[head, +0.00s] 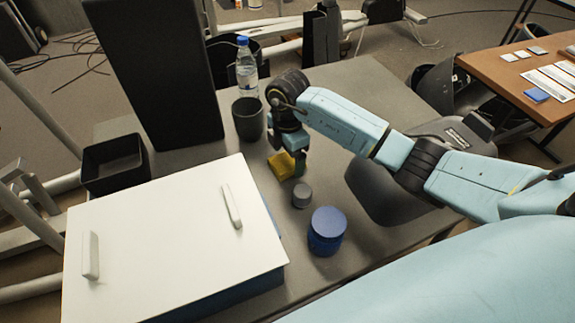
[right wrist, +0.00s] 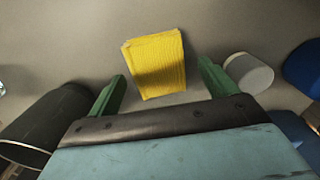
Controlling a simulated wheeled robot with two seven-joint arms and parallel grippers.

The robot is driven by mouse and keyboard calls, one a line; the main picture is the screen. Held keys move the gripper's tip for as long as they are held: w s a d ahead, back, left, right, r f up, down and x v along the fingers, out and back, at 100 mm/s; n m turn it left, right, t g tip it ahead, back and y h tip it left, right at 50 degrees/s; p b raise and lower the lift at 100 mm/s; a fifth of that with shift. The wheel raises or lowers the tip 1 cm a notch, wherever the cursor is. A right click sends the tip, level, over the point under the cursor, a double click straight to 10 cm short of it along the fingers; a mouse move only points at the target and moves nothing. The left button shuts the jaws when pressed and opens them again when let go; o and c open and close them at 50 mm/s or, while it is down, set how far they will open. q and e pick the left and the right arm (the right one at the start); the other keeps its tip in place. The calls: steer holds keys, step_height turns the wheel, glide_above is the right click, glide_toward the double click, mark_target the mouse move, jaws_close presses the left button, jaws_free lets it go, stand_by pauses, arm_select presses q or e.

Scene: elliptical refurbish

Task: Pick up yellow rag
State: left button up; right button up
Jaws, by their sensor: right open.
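The yellow rag (head: 282,166) lies on the grey table in the head view, partly hidden by my right gripper (head: 299,165). In the right wrist view the rag (right wrist: 157,64) is a folded, ribbed yellow piece. My right gripper (right wrist: 160,90) is open there, with its green fingers apart on either side of the rag's lower end. The fingers point down toward the table, and I cannot tell whether they touch the rag. My left gripper is not in view.
Around the rag stand a dark cup (head: 248,120), a small grey cylinder (head: 301,196), a blue jar (head: 327,232) and a large white-topped box (head: 165,235). A water bottle (head: 246,72) and a tall black box (head: 160,75) stand behind. A black tray (head: 114,165) is left.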

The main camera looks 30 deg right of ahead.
steer(key=shift+f, duration=0.7)
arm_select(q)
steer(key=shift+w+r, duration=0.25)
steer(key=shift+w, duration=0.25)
arm_select(e)
steer(key=shift+c, duration=0.4)
steer(key=c, duration=1)
steer(key=shift+r, duration=0.1)
